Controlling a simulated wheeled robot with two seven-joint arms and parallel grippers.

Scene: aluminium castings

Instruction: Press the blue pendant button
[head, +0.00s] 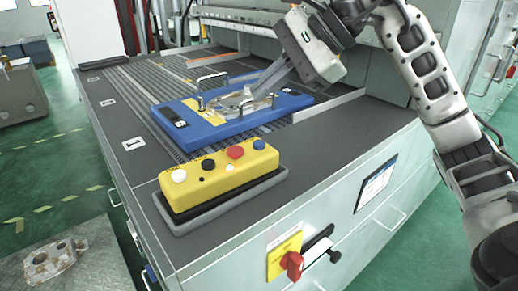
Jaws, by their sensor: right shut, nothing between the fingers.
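The yellow pendant box (215,188) lies in a grey holder at the front of the bench. The blue button (259,144) is at its right end, next to the red button (235,152). My right gripper (262,90) comes in from the upper right and is shut and empty. It shows behind the pendant, over the blue fixture plate (190,143), apart from the blue button. My left gripper is not in view.
A grey aluminium casting (242,103) lies on the blue plate, which has metal handles. A red rotary switch (291,264) on a yellow plate projects from the bench front. Another casting (55,258) lies at the lower left. Dark bench top is free left of the pendant.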

